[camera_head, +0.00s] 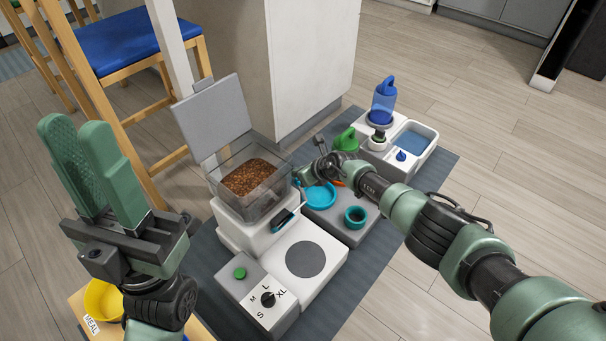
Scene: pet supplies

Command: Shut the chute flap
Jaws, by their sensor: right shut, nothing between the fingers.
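A white pet feeder (240,236) stands on a dark mat with a clear hopper (222,184) of brown kibble (252,178) on top. The hopper's grey lid (212,117) stands raised behind it. A small dark panel with a blue edge (284,220) is on the feeder's right front face; I cannot tell whether it is the chute flap, or its exact angle. My right gripper (304,178) is shut and empty, just right of the hopper and above the panel.
A grey dial box (256,315) with a green button and a white pad with a grey disc (306,259) are in front. Turquoise bowls (320,196), a green can (345,140) and a blue water bottle (383,102) stand right. A yellow bowl (104,302) is lower left.

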